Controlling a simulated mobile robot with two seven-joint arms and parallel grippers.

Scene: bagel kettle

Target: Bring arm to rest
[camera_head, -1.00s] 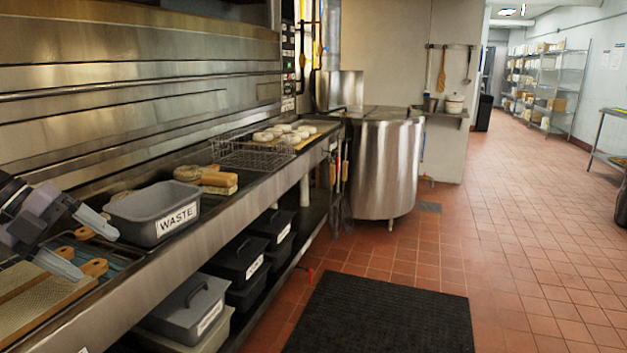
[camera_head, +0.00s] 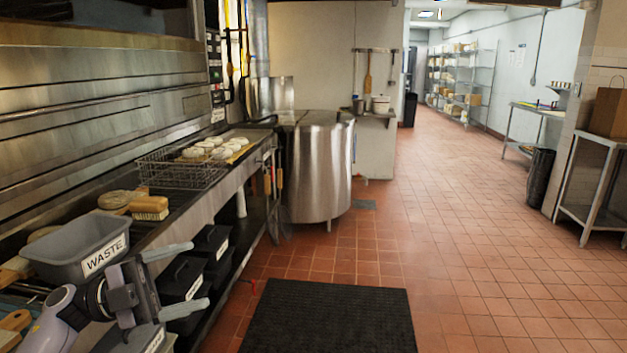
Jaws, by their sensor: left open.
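My left gripper (camera_head: 188,281) is at the lower left of the head view, with its two fingers spread apart and nothing between them. It is in front of the steel counter's edge, just right of and nearer than the grey WASTE bin (camera_head: 70,262). My right gripper is not in view. The big steel kettle (camera_head: 318,172) stands on the floor beyond the counter's far end. Several pale bagels (camera_head: 208,147) lie at the far end of the counter, by a wire basket (camera_head: 183,175).
A brush (camera_head: 150,207) lies on the counter (camera_head: 205,205) behind the bin. Dark lidded bins (camera_head: 182,277) sit on the shelf below. A black mat (camera_head: 325,318) lies on the tiled floor. The floor (camera_head: 460,220) to the right is clear, up to a side table (camera_head: 590,215).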

